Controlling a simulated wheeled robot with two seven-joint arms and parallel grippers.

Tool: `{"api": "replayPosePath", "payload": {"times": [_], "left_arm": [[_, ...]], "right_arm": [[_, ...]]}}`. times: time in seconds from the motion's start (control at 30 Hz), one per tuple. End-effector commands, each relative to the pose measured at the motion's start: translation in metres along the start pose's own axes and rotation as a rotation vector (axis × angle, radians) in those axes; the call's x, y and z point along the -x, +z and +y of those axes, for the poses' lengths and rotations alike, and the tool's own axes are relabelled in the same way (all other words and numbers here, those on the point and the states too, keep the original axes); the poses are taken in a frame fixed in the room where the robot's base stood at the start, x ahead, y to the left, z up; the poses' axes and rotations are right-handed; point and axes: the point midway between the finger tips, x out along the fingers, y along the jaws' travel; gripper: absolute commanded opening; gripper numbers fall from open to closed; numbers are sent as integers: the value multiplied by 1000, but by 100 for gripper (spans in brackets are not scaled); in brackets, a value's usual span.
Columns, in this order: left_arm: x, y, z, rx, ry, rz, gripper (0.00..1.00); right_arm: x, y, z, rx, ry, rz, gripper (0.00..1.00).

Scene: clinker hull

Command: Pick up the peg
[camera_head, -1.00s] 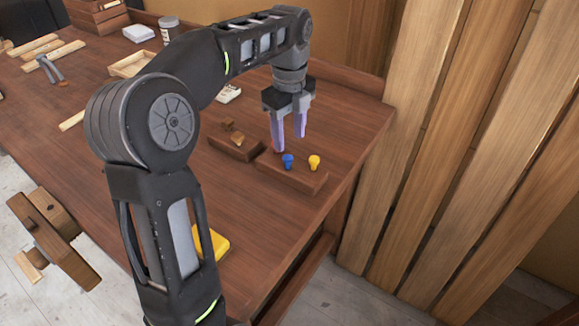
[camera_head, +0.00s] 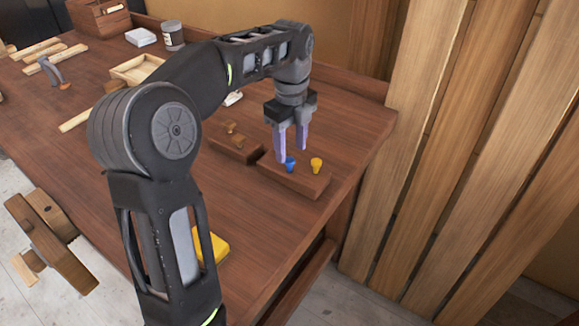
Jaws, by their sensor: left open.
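A blue peg (camera_head: 291,164) and a yellow peg (camera_head: 316,165) stand upright in a low wooden block (camera_head: 297,185) near the right edge of the workbench. My left gripper (camera_head: 292,152) is open and points down just above and behind the blue peg. Its left fingertip is close to the blue peg's head and partly overlaps it in the picture; I cannot tell whether they touch. The yellow peg stands apart to the right of the fingers. My right gripper is not in view.
A second wooden block (camera_head: 236,151) with brown wooden pegs lies left of the first. A yellow item (camera_head: 214,246) is partly hidden behind my left arm. The dark red-brown workbench (camera_head: 350,150) is bare to the right. Upright planks (camera_head: 430,140) stand beyond it.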

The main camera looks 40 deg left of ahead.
Motion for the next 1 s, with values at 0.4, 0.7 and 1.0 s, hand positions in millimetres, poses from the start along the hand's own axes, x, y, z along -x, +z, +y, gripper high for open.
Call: {"api": "replayPosePath", "payload": {"times": [0.4,0.7,1.0], "left_arm": [[-49,4,3,1,2,1,49],[-51,4,2,0,0,1,49],[-51,4,2,0,1,1,49]], "right_arm": [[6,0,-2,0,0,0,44],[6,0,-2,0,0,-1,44],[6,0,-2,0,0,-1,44]]}}
